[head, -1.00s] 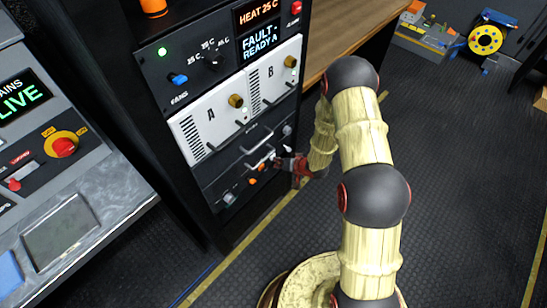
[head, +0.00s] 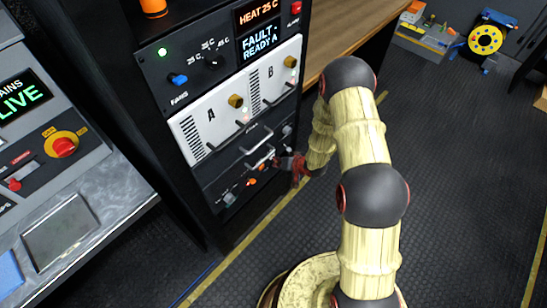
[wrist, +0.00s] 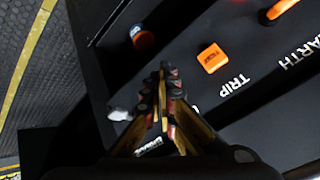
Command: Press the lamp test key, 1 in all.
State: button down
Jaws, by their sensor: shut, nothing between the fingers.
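My gripper (head: 281,164) is shut and empty, in front of the lower panel of the black rack. In the wrist view its fingertips (wrist: 166,70) lie close over the dark panel, left of an orange square key (wrist: 211,58) with small dark lettering, near the word TRIP. A small white part (wrist: 120,114) shows left of the fingers. A label behind the fingers is partly covered. I cannot read any lamp test label, so I cannot tell which part is that key. Whether the fingertips touch the panel is unclear.
Metal handles (head: 258,140) stick out above the gripper. An orange lever (wrist: 280,9) by the word EARTH and a round blue-and-red part (wrist: 143,38) are near the fingers. Modules A and B (head: 213,115) sit higher. A desk (head: 100,190) stands left; floor at right is open.

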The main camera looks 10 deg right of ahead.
jog(key=shift+s+d, duration=0.5)
jog(key=shift+s, duration=0.15)
jog(key=shift+s, duration=0.1)
jog(key=s+d, duration=0.1)
jog(key=s, duration=0.1)
jog(key=s+d+p, duration=0.1)
jog(key=s+d, duration=0.1)
dwell(0.5)
dwell(0.7)
